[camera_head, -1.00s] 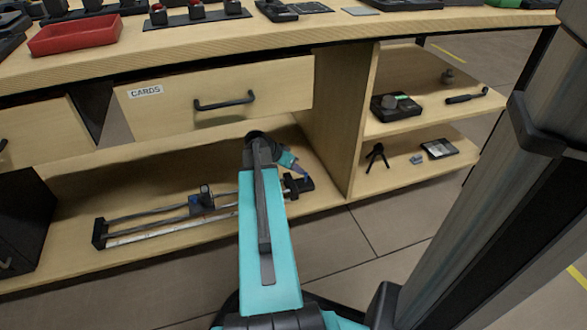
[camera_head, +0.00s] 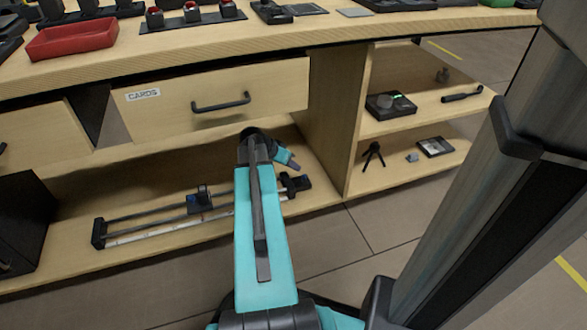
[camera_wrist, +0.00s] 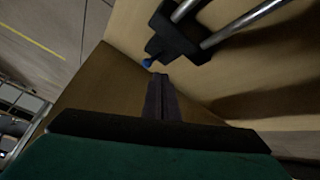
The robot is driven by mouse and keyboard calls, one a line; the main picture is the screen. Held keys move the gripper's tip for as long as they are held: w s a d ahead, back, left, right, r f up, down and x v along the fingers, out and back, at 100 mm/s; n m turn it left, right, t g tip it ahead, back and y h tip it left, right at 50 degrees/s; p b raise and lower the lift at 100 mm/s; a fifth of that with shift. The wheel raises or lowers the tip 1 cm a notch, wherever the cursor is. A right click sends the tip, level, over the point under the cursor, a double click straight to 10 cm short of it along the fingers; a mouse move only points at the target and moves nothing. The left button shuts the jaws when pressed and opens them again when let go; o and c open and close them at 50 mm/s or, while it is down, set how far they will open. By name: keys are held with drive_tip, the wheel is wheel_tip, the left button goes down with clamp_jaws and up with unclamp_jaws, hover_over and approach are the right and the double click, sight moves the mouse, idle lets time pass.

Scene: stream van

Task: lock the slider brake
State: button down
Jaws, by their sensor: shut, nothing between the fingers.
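The slider, a pair of metal rails (camera_head: 150,228) with black end blocks and a small dark-blue carriage (camera_head: 200,201), lies on the low open shelf. Its right end block (camera_head: 294,185) also shows at the top of the wrist view (camera_wrist: 178,38). A small blue knob (camera_wrist: 147,62) sticks out of that block. I cannot tell whether it is locked. My gripper (camera_wrist: 160,76) is shut and empty, its tips just below and right of the knob in the wrist view, apparently not touching it.
The CARDS drawer (camera_head: 212,97) hangs above the slider, under the worktop. An upright shelf panel (camera_head: 330,120) stands close to the right. Beyond it, shelves hold a small tripod (camera_head: 373,152) and other gear. A dark box (camera_head: 25,225) stands at the left.

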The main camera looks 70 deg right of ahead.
idle(0.3)
drive_tip(key=shift+w, duration=0.1)
drive_tip(key=shift+w+r+p, duration=0.35)
drive_tip(key=shift+w+r, duration=0.05)
drive_tip(key=shift+w, duration=0.4)
drive_tip(key=shift+w+r+p, duration=0.3)
drive_tip(key=shift+w+r, duration=0.1)
drive_tip(key=shift+w, duration=0.4)
drive_tip(key=shift+w+a+r, duration=0.2)
drive_tip(key=shift+w, duration=0.05)
drive_tip(key=a+r+p, duration=0.3)
drive_tip(key=a+r, duration=0.2)
drive_tip(key=a, duration=0.2)
drive_tip(key=shift+w+a+r+p, duration=0.2)
drive_tip(key=shift+w+a+p, duration=0.15)
drive_tip(key=shift+w, duration=0.1)
drive_tip(key=shift+w, duration=0.1)
